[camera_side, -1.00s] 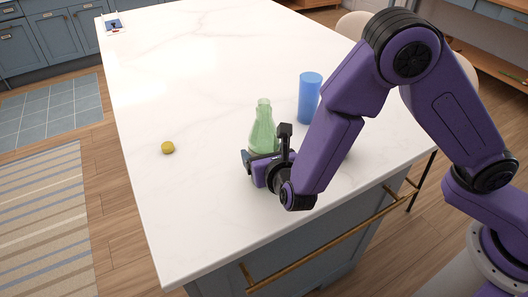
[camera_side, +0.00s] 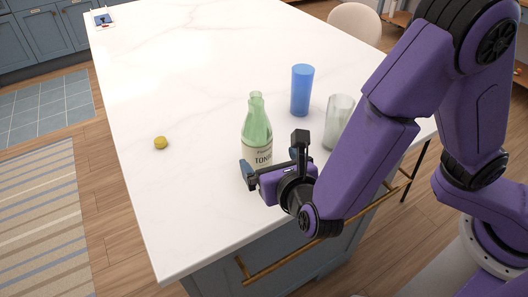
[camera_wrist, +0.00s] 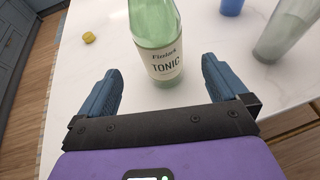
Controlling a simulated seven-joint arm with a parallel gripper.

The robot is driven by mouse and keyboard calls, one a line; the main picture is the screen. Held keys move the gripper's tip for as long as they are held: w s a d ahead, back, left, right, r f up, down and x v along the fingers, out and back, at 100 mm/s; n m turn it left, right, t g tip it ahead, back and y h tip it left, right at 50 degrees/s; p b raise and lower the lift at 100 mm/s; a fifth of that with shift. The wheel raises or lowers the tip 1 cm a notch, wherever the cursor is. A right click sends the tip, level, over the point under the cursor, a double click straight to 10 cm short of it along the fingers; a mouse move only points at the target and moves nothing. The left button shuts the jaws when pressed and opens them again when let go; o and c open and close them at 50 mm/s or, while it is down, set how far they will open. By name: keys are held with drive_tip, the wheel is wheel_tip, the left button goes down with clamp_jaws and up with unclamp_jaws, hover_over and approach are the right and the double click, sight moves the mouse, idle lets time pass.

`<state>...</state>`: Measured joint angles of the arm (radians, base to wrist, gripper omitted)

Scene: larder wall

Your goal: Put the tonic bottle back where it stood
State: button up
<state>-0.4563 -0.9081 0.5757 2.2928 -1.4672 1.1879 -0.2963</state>
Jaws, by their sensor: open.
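The tonic bottle (camera_side: 256,132) is green glass with a cream label reading TONIC, and it stands upright on the white counter. It also shows in the wrist view (camera_wrist: 155,35), just beyond and between my fingers. My gripper (camera_side: 262,173) is low over the counter at the near side of the bottle. In the wrist view my gripper (camera_wrist: 157,90) is open, with one blue finger on each side and nothing between them but counter and the bottle's lower front. The bottle's base is partly hidden by my gripper in the side view.
A blue cup (camera_side: 302,90) and a clear glass (camera_side: 338,122) stand to the right of the bottle. A small yellow cap (camera_side: 160,143) lies on the left. A small picture card (camera_side: 103,18) is at the far left corner. The counter's left half is mostly clear.

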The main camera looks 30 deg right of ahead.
drive_tip(key=s+d+r+m+g+h, duration=0.1)
drive_tip(key=s+d+m+g, duration=0.2)
drive_tip(key=d+m, duration=0.35)
drive_tip(key=s+d+r+m+g+h, duration=0.2)
drive_tip(key=d+m+g, duration=0.2)
drive_tip(key=d, duration=0.6)
drive_tip(key=s+d+r+m+g+y, duration=0.1)
drive_tip(key=s+d+m+g+y, duration=0.2)
drive_tip(key=s, duration=0.4)
drive_tip(key=s+d+r+m+g+y, duration=0.1)
drive_tip(key=s+d+m+g+y, duration=0.2)
drive_tip(key=s+m, duration=0.4)
drive_tip(key=shift+s+d+m, duration=0.2)
drive_tip(key=shift+d+m, duration=0.15)
drive_tip(key=shift+d, duration=0.55)
